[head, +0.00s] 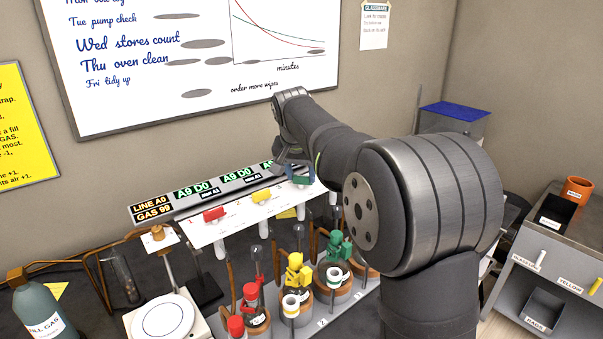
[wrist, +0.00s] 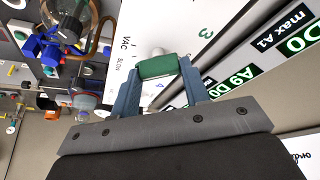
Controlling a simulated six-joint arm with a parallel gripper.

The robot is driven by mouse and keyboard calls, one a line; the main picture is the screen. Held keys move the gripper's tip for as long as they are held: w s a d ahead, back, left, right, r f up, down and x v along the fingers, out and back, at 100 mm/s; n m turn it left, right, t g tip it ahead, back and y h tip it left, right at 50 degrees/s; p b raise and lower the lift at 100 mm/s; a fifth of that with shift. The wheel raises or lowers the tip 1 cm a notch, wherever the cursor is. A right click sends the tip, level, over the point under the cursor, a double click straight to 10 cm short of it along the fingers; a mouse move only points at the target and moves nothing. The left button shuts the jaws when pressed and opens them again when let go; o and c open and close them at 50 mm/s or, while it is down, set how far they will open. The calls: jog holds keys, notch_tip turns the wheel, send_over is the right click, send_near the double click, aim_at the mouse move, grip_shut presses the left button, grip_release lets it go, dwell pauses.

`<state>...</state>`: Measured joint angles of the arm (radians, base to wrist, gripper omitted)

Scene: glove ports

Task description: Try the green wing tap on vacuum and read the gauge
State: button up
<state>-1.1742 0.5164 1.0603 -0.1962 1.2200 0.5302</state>
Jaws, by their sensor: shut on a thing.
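My gripper (wrist: 159,68) is shut on the green wing tap (wrist: 156,66), a blue finger at each end of its handle. The tap is on a white panel (head: 240,221), with VAC and SLOW printed beside it in the wrist view; I cannot tell exactly which mark it points at. In the head view my gripper (head: 301,176) mostly hides the green tap. A red wing tap (head: 213,214) and a yellow wing tap (head: 261,196) stand to its left. The gauge strip (head: 152,208) reads LINE A0, GAS 99 and A9 D0 on at least two channel displays.
Flasks with red (head: 250,291), yellow (head: 295,270) and green (head: 338,246) fittings stand below the panel. A white balance (head: 163,321) is at front left, beside a grey gas bottle (head: 40,304). A grey cart (head: 560,262) with bins is at right.

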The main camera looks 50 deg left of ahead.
jog(key=m, duration=0.1)
jog(key=m+h, duration=0.1)
jog(key=m, duration=0.1)
jog(key=shift+s+a+f+m+t, duration=0.1)
jog(key=shift+f+m+t, duration=0.05)
jog(key=shift+m+t, duration=0.15)
jog(key=shift+a+m+h, duration=0.1)
jog(key=shift+m+h, duration=0.8)
jog(key=shift+m, duration=1.1)
jog(key=o, duration=1)
jog(key=v, duration=1.7)
jog(key=shift+s, duration=0.3)
jog(key=x, duration=1.7)
jog(key=shift+w, duration=0.3)
